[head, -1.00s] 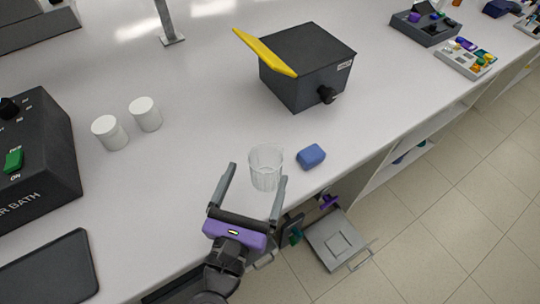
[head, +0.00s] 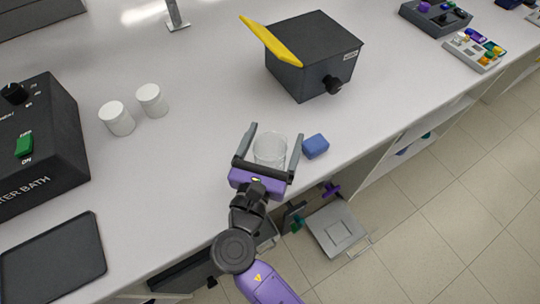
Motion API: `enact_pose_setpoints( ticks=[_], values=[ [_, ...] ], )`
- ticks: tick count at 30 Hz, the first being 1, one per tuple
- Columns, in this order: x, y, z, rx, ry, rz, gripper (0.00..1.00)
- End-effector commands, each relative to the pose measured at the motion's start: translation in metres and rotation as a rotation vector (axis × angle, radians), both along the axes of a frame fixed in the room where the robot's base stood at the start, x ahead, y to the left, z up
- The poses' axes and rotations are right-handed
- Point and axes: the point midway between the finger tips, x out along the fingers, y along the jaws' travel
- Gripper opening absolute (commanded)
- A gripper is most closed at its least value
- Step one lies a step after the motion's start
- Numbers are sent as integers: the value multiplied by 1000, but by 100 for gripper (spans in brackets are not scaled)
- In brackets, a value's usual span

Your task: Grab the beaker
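The beaker (head: 270,148) is a clear glass cup standing upright on the white bench near its front edge. My gripper (head: 275,134) is open, with one grey finger to the left of the beaker and the other to its right. The beaker stands between the fingers, close to the palm. A small gap shows on the left side; on the right I cannot tell whether the finger touches the glass. The beaker's lower front is partly hidden by the gripper body.
A blue block (head: 315,146) lies just right of the right finger. A dark box with a yellow lever (head: 270,40) stands behind. Two white cylinders (head: 134,110) and a water bath (head: 40,145) are at left. The bench between the cylinders and the gripper is clear.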

Motion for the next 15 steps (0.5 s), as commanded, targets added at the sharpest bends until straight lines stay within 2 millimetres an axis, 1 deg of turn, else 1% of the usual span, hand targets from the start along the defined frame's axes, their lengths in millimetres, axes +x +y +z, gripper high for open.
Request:
enact_pose_setpoints(
  ticks=[1, 9, 15],
  values=[
    [0, 0, 0, 0, 0, 0, 74],
    [0, 0, 0, 0, 0, 0, 21],
    [0, 0, 0, 0, 0, 0, 21]
  ],
)
